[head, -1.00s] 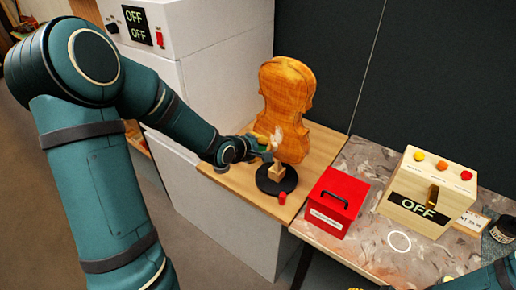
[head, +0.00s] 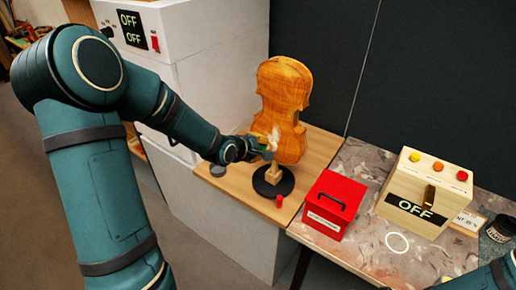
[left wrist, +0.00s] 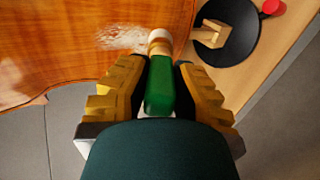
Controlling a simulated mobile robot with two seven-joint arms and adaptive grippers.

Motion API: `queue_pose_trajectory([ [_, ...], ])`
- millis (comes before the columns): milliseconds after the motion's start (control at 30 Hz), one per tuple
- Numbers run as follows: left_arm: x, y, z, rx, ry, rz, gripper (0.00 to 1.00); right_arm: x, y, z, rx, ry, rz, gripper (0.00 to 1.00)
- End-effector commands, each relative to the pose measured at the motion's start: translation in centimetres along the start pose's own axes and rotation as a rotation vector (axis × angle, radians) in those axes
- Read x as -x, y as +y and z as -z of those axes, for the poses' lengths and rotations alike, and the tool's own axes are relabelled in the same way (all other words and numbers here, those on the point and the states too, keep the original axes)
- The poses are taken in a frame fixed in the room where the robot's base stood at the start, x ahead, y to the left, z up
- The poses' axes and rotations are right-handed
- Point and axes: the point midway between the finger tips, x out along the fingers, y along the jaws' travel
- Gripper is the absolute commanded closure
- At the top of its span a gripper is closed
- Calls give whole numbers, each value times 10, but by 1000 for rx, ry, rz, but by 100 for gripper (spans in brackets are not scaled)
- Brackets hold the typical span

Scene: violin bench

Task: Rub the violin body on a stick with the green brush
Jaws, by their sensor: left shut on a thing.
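The violin body (head: 286,98) is orange-brown wood and stands upright on a stick with a round black base (head: 274,181) on the wooden bench. In the left wrist view the violin body (left wrist: 60,45) fills the upper left, with a whitish smeared patch near the brush tip. My left gripper (head: 262,145) is shut on the green brush (left wrist: 160,88); its yellow fingers (left wrist: 158,90) flank the green handle. The brush's pale tip is at the violin's lower face and appears to touch it. My right gripper is not in view; only part of that arm shows at lower right.
A red box (head: 333,204) with a black handle stands right of the violin, and a small red cylinder (head: 279,201) lies near the base. A wooden box marked OFF (head: 425,195), with coloured buttons, and a dark jar (head: 500,229) are further right. A white cabinet (head: 215,75) stands behind.

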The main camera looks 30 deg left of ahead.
Motion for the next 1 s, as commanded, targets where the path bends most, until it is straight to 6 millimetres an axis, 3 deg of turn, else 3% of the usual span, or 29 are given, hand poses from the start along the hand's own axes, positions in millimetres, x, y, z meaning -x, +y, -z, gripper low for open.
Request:
queue_pose_trajectory([
  [233,2,4,0,0,0,-1,100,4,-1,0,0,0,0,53],
  [1000,28,44,-2,-1,0,-1,100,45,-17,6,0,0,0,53],
])
